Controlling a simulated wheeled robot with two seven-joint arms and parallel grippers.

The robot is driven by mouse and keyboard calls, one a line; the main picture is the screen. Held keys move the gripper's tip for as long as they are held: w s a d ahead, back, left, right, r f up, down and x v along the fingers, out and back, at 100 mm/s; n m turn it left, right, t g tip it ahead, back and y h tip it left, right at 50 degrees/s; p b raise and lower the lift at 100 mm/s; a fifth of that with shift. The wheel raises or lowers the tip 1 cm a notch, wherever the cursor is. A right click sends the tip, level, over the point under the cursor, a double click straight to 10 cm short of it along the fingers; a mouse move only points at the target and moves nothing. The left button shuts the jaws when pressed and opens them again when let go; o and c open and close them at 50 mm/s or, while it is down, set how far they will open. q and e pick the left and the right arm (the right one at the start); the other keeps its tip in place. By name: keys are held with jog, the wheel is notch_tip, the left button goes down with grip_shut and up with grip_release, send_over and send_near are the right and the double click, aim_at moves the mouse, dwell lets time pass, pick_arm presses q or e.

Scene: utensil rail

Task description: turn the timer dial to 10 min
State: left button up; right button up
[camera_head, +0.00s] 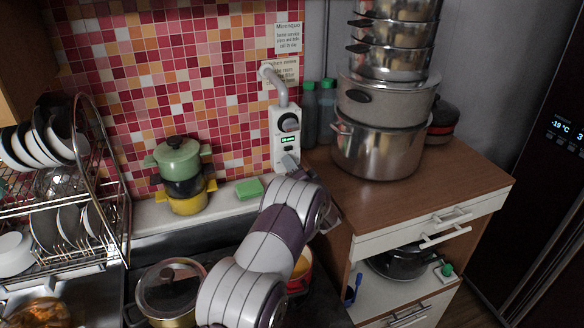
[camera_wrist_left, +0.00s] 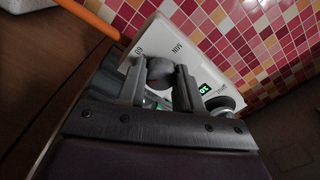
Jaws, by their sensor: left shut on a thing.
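A white control box (camera_head: 280,150) hangs on the tiled wall, with a black upper knob (camera_head: 289,122) and a small green-lit display (camera_head: 288,139). In the left wrist view the box carries the printed marks "60" and "MIN" beside the timer dial (camera_wrist_left: 160,70), a dark round knob. My left gripper (camera_wrist_left: 160,84) is shut on this dial, one finger on each side of it. In the head view my left gripper (camera_head: 290,160) is at the box's lower part and its arm hides the dial. The display (camera_wrist_left: 205,88) and the other knob (camera_wrist_left: 228,98) show beside the fingers; the lit digits are too small to read surely. My right gripper is not in view.
Stacked steel pots (camera_head: 378,150) stand on the wooden counter to the right, with dark bottles (camera_head: 326,112) between. A green sponge (camera_head: 249,188) and stacked coloured pots (camera_head: 179,160) are on the ledge to the left.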

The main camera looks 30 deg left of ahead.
pick_arm(q)
jog(key=o, duration=1)
jog(key=shift+d, duration=0.1)
jog(key=shift+o, duration=0.2)
